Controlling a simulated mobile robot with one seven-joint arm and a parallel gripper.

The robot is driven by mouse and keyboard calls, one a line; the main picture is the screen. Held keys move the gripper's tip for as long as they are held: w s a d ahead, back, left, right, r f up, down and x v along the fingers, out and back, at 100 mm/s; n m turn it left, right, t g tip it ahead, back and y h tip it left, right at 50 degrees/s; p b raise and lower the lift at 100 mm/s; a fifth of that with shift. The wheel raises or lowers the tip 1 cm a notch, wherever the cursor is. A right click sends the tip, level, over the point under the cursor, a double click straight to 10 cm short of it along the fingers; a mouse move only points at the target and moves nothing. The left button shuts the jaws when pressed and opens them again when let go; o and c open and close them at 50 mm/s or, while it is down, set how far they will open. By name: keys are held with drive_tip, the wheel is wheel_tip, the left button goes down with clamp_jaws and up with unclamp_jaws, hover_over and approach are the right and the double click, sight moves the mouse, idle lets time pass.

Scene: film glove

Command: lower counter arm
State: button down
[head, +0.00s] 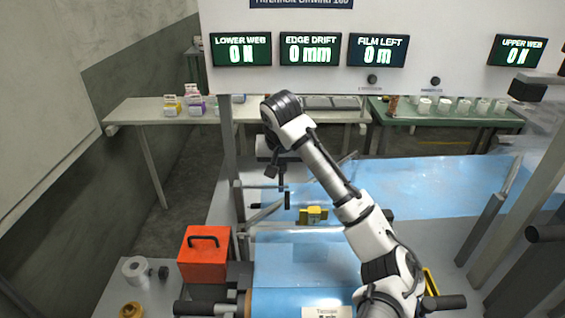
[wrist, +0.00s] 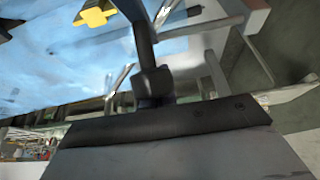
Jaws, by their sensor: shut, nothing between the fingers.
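A yellow block (head: 313,215) sits low over the blue film (head: 420,185), just behind a pale roller (head: 300,231). It may be part of the counter arm; I cannot tell for sure. The yellow block also shows at the top left of the wrist view (wrist: 95,15). My gripper (head: 286,200) points down, left of and slightly above the block in the head view, apart from it. It is shut and empty. In the wrist view a dark finger (wrist: 145,45) reaches up the middle over the blurred film. Thin grey bars lie close around the gripper.
An orange box with a black handle (head: 204,255) stands at the lower left, beside a white roll (head: 136,269). Grey uprights and slanted bars flank the film. Tables with small goods (head: 185,105) and cups (head: 463,105) stand behind. Displays overhead read zero.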

drive_tip(key=shift+s, duration=1.1)
drive_tip(key=shift+r, duration=0.1)
drive_tip(key=r+p, duration=0.2)
drive_tip(key=shift+w+r, duration=0.3)
wheel_tip(320, 180, up, 6)
drive_tip(key=w, duration=0.1)
drive_tip(key=shift+w, duration=0.2)
drive_tip(key=shift+r, duration=0.1)
